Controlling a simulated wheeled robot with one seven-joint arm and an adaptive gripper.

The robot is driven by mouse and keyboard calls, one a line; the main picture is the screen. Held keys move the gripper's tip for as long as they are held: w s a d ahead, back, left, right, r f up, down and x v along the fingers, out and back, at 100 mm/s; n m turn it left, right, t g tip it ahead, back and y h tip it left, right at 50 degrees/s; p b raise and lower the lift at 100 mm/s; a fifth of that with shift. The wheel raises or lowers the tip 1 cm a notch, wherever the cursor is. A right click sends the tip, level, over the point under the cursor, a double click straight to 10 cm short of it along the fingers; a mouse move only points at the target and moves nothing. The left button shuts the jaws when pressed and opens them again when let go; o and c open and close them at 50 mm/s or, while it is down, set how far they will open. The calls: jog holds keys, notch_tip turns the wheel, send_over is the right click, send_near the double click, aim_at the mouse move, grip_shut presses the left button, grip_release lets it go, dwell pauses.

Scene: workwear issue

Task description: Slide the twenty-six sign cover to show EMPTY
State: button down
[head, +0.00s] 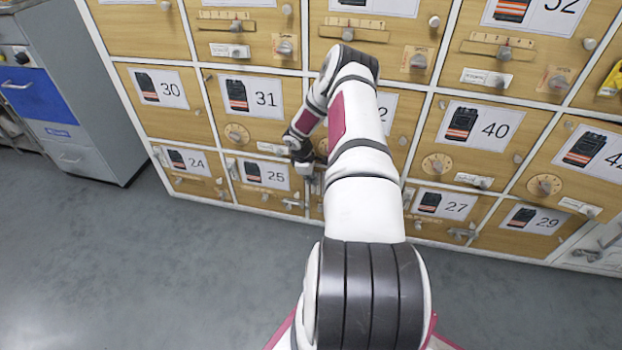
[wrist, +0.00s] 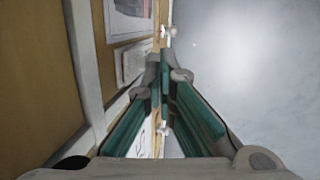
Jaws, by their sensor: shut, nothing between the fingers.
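The twenty-six door is mostly hidden behind my arm in the head view, between doors 25 (head: 264,174) and 27 (head: 443,204) in the bottom row. Its sign cover cannot be made out there. My gripper (head: 306,168) is low in front of the cabinet, by the right edge of door 25. In the wrist view my gripper (wrist: 166,76) is shut with its green-padded fingers together and nothing between them. A small framed sign (wrist: 132,62) shows on wood left of the fingertips; I cannot tell whose it is or whether the fingers touch anything.
Numbered wooden doors with dials, knobs and small sliding signs fill the cabinet, including door 31 (head: 264,98) and door 40 (head: 487,128). Small fittings stick out from the door fronts. A grey cabinet with a blue drawer (head: 38,92) stands at left. The grey floor (head: 140,270) in front is clear.

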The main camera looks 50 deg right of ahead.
notch_tip(320, 180, down, 6)
jog(key=b, duration=0.4)
jog(key=shift+f+b, duration=0.2)
jog(key=shift+b, duration=0.15)
jog(key=shift+r, duration=0.1)
jog(key=s+p+v, duration=0.1)
jog(key=p+v, duration=0.4)
jog(key=v, duration=0.9)
jog(key=shift+w+p, duration=0.3)
jog(key=shift+w, duration=0.1)
jog(key=shift+d, duration=0.1)
